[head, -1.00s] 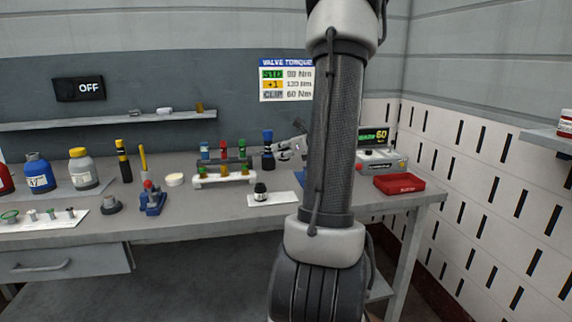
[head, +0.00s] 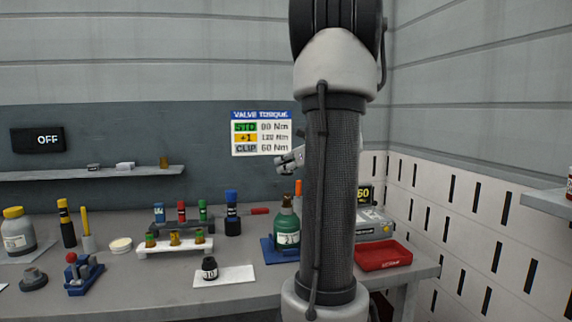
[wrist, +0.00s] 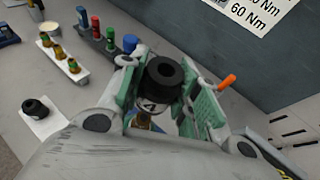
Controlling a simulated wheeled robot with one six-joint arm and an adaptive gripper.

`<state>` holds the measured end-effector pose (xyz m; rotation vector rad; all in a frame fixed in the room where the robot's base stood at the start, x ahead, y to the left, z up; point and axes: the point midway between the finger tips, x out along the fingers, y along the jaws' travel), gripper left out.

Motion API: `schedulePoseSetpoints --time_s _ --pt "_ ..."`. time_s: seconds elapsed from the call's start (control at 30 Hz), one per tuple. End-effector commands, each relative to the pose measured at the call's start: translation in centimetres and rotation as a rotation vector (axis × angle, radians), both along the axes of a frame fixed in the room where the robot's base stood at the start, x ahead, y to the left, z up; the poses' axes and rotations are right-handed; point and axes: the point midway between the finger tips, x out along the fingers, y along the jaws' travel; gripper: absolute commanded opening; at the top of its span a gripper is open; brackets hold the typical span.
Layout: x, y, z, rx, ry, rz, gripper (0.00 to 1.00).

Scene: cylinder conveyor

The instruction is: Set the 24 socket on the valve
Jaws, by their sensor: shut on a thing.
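My gripper (head: 289,161) is raised above the bench in the head view, mostly behind my arm. In the wrist view its green-padded fingers (wrist: 163,85) are shut on a black round socket (wrist: 164,72) with a hole in its top. A pale label on its side shows a "4"; any other digit is hidden. A green bottle-shaped cylinder (head: 286,227) with a brownish valve (head: 287,199) on top stands on a blue mat (head: 268,250). A brass-coloured part (wrist: 146,122) shows below the socket in the wrist view, apparently the valve.
Another black socket (head: 210,268) stands on a white card (head: 235,274). A white rack (head: 176,247) with several brass pieces and several coloured tools stand to the left. A red tray (head: 384,256) and a grey device (head: 375,225) are at right. A torque chart (head: 261,133) hangs behind.

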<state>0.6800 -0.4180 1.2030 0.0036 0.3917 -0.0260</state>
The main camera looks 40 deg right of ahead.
Motion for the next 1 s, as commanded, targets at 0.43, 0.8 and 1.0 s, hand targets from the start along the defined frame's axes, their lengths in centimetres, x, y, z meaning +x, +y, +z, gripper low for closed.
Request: schedulePoseSetpoints --time_s 0.43,0.8,1.0 --pt "0.0 -0.1 -4.8 0.003 0.001 -0.001 0.04" --pt "0.0 0.0 -5.6 0.001 0.001 0.0 0.04" --pt "0.0 0.0 -5.6 0.001 0.001 0.0 0.04"
